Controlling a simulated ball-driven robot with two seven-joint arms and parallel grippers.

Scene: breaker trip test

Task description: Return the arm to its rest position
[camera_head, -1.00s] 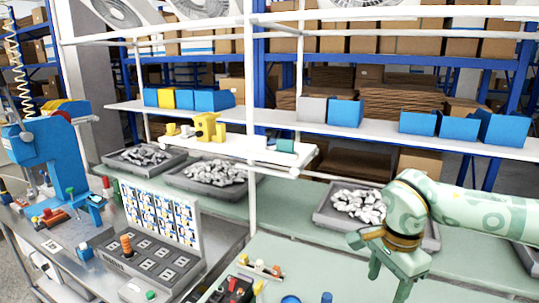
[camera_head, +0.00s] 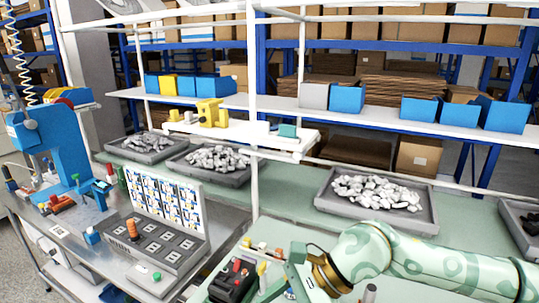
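My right arm comes in from the right, pale green with swirl patterns. Its gripper (camera_head: 290,290) is low in the camera_head view, above the green bench (camera_head: 285,232). It is beside a black device with red and yellow parts (camera_head: 235,281), to the right of it. I cannot tell whether they touch. The fingers are small, partly covered and close to the bottom edge, so their opening is unclear. I see nothing clearly held. My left gripper is not in view.
Grey trays of pale parts (camera_head: 376,200) stand behind my arm and at the back left. A white post (camera_head: 252,120) rises mid-view. A grey panel with sockets (camera_head: 155,245) and a blue press (camera_head: 55,145) are on the left. Small coloured items (camera_head: 262,252) lie near the gripper.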

